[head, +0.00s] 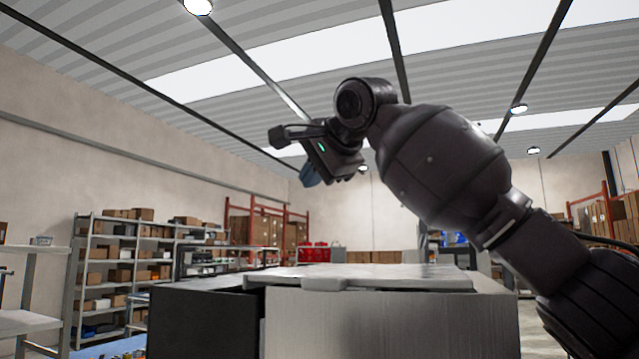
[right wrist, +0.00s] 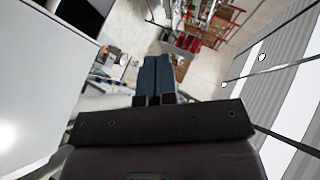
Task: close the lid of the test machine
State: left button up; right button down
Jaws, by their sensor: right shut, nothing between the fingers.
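The test machine (head: 390,325) is a grey box at the bottom middle of the head view, with a darker panel (head: 203,322) on its left. Its pale lid (head: 400,274) lies nearly flat across the top, with a small tab (head: 323,284) at the near edge. A thin dark gap shows under the lid's near edge; I cannot tell if it is fully down. My right gripper (head: 309,178) is above the machine, clear of the lid. In the right wrist view its blue fingers (right wrist: 156,77) are together and empty. My left gripper is out of view.
Shelves with boxes (head: 120,265) stand at the left, and red racks (head: 265,222) stand behind. Red containers (head: 315,252) show beyond the machine. A large pale surface (right wrist: 45,85) fills the left of the right wrist view. The air around the right gripper looks free.

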jog(key=s+a+r, duration=0.1)
jog(key=s+r, duration=0.4)
jog(key=r, duration=0.3)
jog(key=shift+a, duration=0.25)
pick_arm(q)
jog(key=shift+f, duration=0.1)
pick_arm(e)
jog(key=shift+s, duration=0.1)
